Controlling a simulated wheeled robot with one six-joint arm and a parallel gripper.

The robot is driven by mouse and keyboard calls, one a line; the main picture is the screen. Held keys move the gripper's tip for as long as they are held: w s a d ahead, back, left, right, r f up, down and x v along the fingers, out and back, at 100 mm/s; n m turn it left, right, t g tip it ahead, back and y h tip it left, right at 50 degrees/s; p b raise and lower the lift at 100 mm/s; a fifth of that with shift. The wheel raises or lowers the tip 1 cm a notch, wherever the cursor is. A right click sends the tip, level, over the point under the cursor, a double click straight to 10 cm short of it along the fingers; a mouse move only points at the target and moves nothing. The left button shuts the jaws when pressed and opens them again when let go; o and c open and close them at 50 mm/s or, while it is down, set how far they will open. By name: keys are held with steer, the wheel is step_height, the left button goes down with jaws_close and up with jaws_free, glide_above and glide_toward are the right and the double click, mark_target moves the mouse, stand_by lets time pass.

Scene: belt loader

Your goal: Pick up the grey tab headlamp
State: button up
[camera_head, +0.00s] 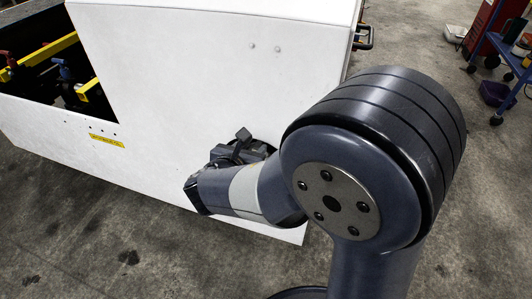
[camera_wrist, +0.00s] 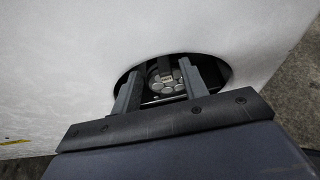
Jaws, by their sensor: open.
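The headlamp (camera_wrist: 170,86) shows in the wrist view as a cluster of pale round lenses inside a dark oval opening in the white panel. A dark grey upright piece, perhaps its tab (camera_wrist: 164,66), stands at its upper part between the fingers. My gripper (camera_wrist: 160,74) is open, with one finger on each side of the headlamp and the fingertips at the opening. I cannot tell whether the fingers touch it. In the head view my arm covers the headlamp and most of the gripper.
The white loader body (camera_head: 200,80) fills the space around the opening. A yellow label (camera_head: 106,141) and an open bay with yellow bars (camera_head: 48,50) are at left. A blue cart (camera_head: 505,50) stands at far right. Bare concrete floor (camera_head: 90,230) lies in front.

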steer(key=b+x, duration=0.2)
steer(key=x, duration=0.5)
steer(key=shift+w+d+f, duration=0.15)
steer(key=shift+w+d, duration=0.1)
jaws_close()
stand_by(0.6)
